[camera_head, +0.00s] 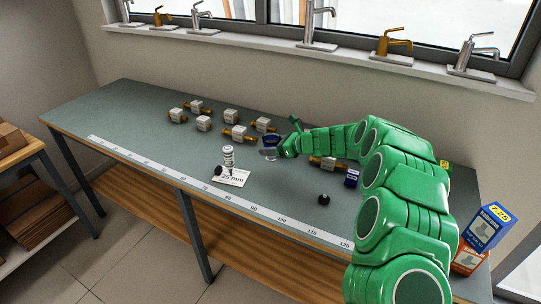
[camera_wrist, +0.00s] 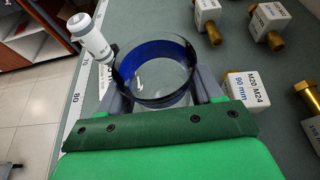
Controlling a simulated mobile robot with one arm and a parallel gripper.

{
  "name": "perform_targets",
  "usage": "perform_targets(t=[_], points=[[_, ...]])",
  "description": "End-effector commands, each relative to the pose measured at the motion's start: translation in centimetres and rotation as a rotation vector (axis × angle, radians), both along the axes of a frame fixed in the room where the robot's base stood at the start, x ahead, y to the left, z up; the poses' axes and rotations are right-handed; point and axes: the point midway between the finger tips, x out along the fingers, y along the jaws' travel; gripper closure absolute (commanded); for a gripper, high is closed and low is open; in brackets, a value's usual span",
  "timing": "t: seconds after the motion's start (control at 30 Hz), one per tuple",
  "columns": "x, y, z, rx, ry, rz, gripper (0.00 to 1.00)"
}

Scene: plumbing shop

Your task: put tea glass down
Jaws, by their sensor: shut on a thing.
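The tea glass (camera_wrist: 155,72) is a clear round vessel with a dark blue band. In the wrist view it sits between the two fingers of my gripper (camera_wrist: 166,98), which is shut on it. In the head view the glass (camera_head: 268,154) shows small at the tip of my gripper (camera_head: 280,149), over the grey-green workbench (camera_head: 130,105). I cannot tell whether its base touches the bench top. My green arm reaches in from the right and hides part of the bench.
Several white-labelled brass fittings (camera_head: 203,123) stand behind and left of the glass. A dark ball-like knob (camera_head: 324,199) and a ruler strip (camera_head: 200,186) lie toward the front edge. The bench's left end is clear.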

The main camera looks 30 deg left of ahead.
Motion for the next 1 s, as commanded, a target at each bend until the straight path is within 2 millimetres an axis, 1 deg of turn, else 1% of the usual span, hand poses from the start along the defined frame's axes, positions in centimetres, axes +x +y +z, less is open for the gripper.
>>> perform_targets(t=[0.03, 0.13, 0.5, 0.73, 1.0], points=[[0.3, 0.2, -0.6, -0.002, 0.001, 0.0, 0.66], [0.6, 0.5, -1.3, -0.003, 0.003, 0.0, 0.66], [1.3, 1.0, -2.1, -0.001, 0.002, -0.001, 0.66], [1.3, 1.0, -4.9, -0.001, 0.003, 0.0, 0.66], [1.3, 1.0, -5.1, -0.001, 0.002, -0.001, 0.66]])
